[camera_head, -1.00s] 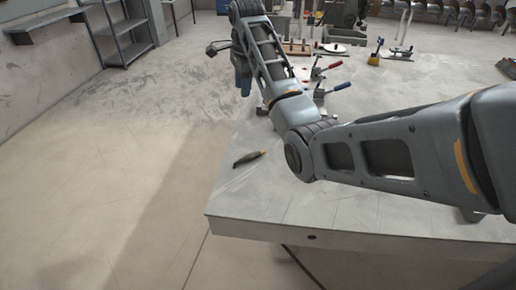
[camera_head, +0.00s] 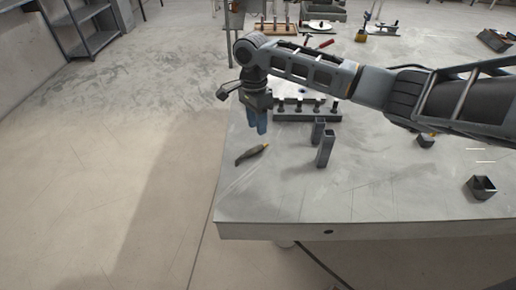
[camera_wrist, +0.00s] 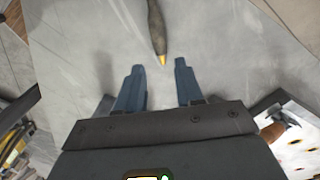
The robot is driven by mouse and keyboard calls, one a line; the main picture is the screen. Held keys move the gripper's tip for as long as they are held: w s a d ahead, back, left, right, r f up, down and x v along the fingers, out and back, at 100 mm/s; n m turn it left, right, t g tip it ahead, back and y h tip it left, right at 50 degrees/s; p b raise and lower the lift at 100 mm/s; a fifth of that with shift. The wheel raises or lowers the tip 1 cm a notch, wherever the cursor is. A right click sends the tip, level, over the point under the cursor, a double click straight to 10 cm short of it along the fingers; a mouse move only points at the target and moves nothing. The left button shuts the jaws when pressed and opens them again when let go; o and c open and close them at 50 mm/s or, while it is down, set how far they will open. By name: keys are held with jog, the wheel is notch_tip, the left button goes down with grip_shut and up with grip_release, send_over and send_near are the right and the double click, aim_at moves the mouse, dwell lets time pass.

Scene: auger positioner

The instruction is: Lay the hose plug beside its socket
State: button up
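A dark, tapered piece with a yellow tip, which looks like the hose plug (camera_head: 251,154), lies on the grey table near its left edge. It also shows in the wrist view (camera_wrist: 156,28), yellow tip toward me. My gripper (camera_head: 257,124) points down above the table, just beyond the piece in the head view. In the wrist view my gripper (camera_wrist: 160,72) is open, with nothing held between its blue fingers. The yellow tip is just ahead of the fingertips. I cannot tell which thing is the socket; a small dark block with yellow (camera_head: 426,140) sits under my arm.
Two upright dark square posts (camera_head: 325,149) stand right of the plug. A dark rack with several pegs (camera_head: 300,114) is behind them. An open dark box (camera_head: 481,187) is at the right. The table's front left (camera_head: 260,200) is clear.

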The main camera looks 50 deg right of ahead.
aim_at(259, 146)
jog(key=f, duration=0.2)
jog(key=shift+s+f, duration=0.3)
jog(key=shift+s+a+f+p, duration=0.1)
jog(key=shift+f+p, duration=0.25)
jog(key=shift+f, duration=2.4)
jog(key=shift+c, duration=0.2)
grip_shut()
